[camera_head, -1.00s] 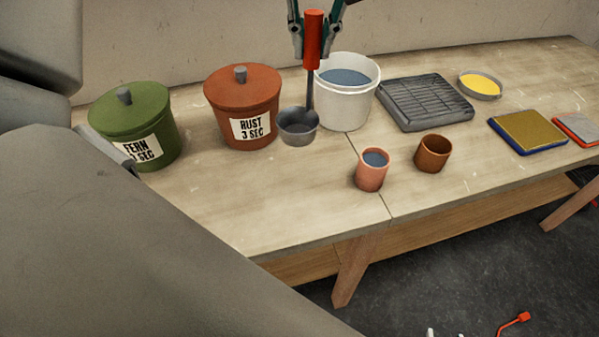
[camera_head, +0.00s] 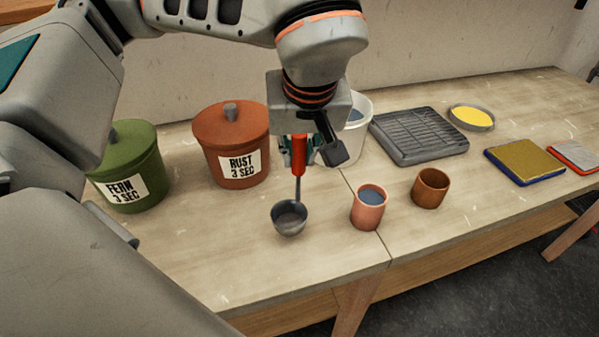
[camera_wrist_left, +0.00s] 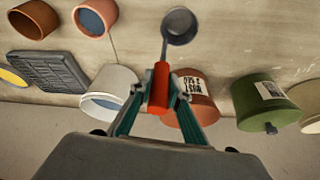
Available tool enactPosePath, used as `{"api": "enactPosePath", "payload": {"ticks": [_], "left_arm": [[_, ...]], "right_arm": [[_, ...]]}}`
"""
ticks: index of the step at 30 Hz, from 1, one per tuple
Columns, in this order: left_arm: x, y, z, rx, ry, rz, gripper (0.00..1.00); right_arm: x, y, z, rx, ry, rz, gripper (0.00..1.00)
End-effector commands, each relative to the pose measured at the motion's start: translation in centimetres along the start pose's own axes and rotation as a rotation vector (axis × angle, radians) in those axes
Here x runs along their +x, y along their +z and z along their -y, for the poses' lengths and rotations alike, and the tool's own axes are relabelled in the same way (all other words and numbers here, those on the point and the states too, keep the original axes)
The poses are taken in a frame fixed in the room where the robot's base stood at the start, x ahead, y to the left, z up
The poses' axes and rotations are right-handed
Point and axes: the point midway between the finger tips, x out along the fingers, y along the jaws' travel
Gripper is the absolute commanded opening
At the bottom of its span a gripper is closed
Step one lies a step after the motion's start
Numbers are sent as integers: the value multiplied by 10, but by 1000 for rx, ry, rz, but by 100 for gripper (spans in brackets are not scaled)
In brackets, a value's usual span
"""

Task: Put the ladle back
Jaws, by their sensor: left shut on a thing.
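The ladle has a red handle (camera_head: 299,155) and a grey metal bowl (camera_head: 290,217). My left gripper (camera_head: 299,150) is shut on the red handle, with the bowl hanging below. The ladle's bowl is in front of the rust pot, left of the pink cup; whether it touches the table I cannot tell. In the left wrist view, the gripper (camera_wrist_left: 159,90) grips the red handle and the grey bowl (camera_wrist_left: 180,26) points away from it. My left arm partly hides the white bucket (camera_head: 357,110), which holds blue-grey liquid. My right gripper is not in view.
A rust lidded pot (camera_head: 232,145) and a green lidded pot (camera_head: 128,165) stand at left. A pink cup (camera_head: 368,212) with liquid and a brown cup (camera_head: 430,190) stand at right front. A grey rack tray (camera_head: 418,136), yellow dish (camera_head: 471,117) and sponge-like pad (camera_head: 524,160) lie farther right.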

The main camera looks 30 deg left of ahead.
Motion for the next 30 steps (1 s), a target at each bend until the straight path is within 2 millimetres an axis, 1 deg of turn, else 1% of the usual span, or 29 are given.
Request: {"api": "enactPosePath", "payload": {"ticks": [4, 9, 12, 20, 24, 25, 26, 27, 30], "left_arm": [[9, 4, 0, 0, 0, 1, 0], [31, 13, 0, 1, -2, 2, 0], [39, 16, -1, 0, 0, 1, 0], [40, 16, -1, -1, 1, -1, 0], [44, 17, -1, 0, 1, -1, 0], [44, 17, -1, 0, 1, -1, 22], [43, 17, -1, 0, 1, -1, 30], [43, 17, -1, 0, 1, -1, 34], [43, 17, -1, 0, 1, -1, 34]], "right_arm": [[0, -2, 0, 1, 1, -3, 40], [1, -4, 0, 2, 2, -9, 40], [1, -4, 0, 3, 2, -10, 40], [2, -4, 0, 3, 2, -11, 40], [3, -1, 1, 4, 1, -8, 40], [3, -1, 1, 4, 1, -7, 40], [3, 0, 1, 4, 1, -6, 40], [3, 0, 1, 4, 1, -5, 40], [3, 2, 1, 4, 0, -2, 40]]}}
